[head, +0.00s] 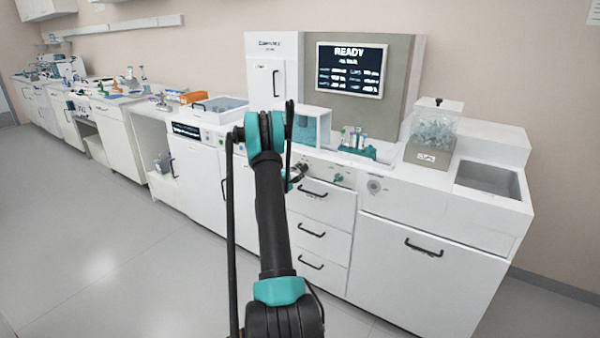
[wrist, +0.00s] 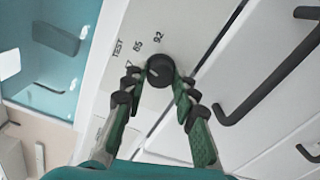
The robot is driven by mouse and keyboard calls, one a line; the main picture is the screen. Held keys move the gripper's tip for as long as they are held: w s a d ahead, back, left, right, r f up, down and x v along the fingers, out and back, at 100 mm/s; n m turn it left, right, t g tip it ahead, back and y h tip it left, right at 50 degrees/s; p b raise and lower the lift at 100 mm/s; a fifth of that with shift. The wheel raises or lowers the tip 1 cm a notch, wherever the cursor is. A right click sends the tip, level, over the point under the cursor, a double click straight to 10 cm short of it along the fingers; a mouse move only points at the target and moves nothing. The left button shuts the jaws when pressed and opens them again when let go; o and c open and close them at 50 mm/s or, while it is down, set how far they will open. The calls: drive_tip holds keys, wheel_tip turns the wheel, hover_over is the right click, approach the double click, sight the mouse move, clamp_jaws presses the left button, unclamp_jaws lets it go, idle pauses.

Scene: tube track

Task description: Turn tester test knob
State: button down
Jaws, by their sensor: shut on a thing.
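The tester test knob (wrist: 160,68) is a dark round knob on a pale panel in the wrist view. The print "TEST", "65" and "92" stands beside it on the panel. My gripper (wrist: 159,79) has its two green-padded fingers on either side of the knob, with the tips closed against it. In the head view my gripper (head: 297,175) is at the front panel of the white tester, mostly hidden behind my arm. The knob cannot be made out clearly there.
A screen reading "READY" (head: 349,70) stands above the counter. Drawers with black handles (head: 313,194) lie below the panel; handles (wrist: 270,85) also show right of my fingers in the wrist view. A clear-topped box (head: 434,125) and sink (head: 487,180) are at right. The floor at left is clear.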

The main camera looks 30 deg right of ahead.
drive_tip(key=shift+m, duration=0.6)
drive_tip(key=shift+s, duration=0.1)
drive_tip(key=c, duration=1.2)
unclamp_jaws()
drive_tip(key=shift+a, duration=0.1)
drive_tip(key=v, duration=1.1)
drive_tip(key=shift+s+a, duration=0.1)
drive_tip(key=shift+a, duration=0.3)
